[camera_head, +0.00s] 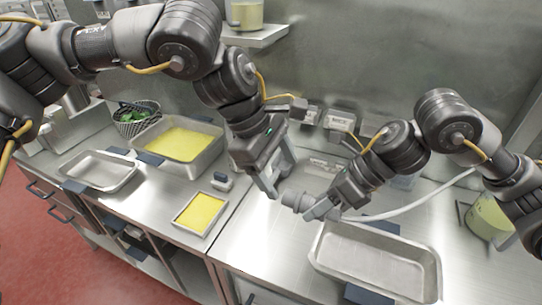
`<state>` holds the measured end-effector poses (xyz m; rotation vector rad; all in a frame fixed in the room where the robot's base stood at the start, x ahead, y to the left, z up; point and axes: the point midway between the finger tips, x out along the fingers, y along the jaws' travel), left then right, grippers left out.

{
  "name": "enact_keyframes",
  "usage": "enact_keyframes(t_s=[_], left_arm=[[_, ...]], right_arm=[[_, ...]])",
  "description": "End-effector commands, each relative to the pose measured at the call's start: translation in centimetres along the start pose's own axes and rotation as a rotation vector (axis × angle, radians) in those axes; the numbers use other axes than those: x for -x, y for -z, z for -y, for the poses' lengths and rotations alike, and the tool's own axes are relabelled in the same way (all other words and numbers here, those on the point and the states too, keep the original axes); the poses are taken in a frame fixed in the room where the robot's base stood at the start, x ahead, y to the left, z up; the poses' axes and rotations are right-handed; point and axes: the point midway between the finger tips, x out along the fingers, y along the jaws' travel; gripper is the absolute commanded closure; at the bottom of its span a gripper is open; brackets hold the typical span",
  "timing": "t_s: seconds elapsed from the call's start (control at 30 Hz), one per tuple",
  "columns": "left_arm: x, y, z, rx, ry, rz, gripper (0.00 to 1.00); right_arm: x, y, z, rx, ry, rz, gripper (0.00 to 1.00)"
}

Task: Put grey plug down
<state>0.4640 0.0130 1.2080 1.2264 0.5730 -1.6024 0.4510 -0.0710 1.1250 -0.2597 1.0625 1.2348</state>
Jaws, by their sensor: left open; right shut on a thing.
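The grey plug (291,200) is a small rounded grey piece held above the steel counter, near the middle of the head view. My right gripper (314,207) comes in from the right and is shut on it. My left gripper (281,179) is just above and left of the plug, open, with its fingers close to it. I cannot tell whether the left fingers touch the plug. The fingers hide part of the plug.
A white hose (430,192) runs along the counter behind my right gripper. An empty steel tray (375,262) lies at the front right. A small yellow-filled tray (200,213), a large yellow-filled pan (180,143) and an empty tray (102,170) stand left.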

Motion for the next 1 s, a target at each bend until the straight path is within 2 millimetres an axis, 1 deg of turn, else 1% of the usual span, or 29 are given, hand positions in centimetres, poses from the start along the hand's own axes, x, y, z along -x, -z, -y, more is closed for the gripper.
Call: enact_keyframes(t_s=[0.03,0.2,0.4,0.6,0.9,1.0], left_arm=[[-1.1,0.0,0.1,0.000,0.004,-0.001,0.28],[-4.3,0.0,0.1,0.001,0.004,0.000,0.28],[-7.1,0.0,0.0,0.001,0.001,0.001,0.28],[-8.4,0.0,-0.1,0.002,-0.001,0.000,0.28],[-8.5,0.0,-0.1,0.001,-0.001,0.001,0.28],[-8.5,0.0,-0.1,0.001,-0.001,0.001,0.41]], right_arm=[[0.0,0.0,0.0,0.000,0.000,0.000,0.84],[0.0,0.0,0.0,0.000,0.000,0.000,0.84],[0.0,0.0,0.0,0.000,0.000,0.000,0.84],[0.0,0.0,0.0,0.000,0.000,0.000,0.84],[0.0,0.0,0.0,0.000,0.000,0.000,0.84],[0.0,0.0,0.0,0.000,0.000,0.000,0.84]])
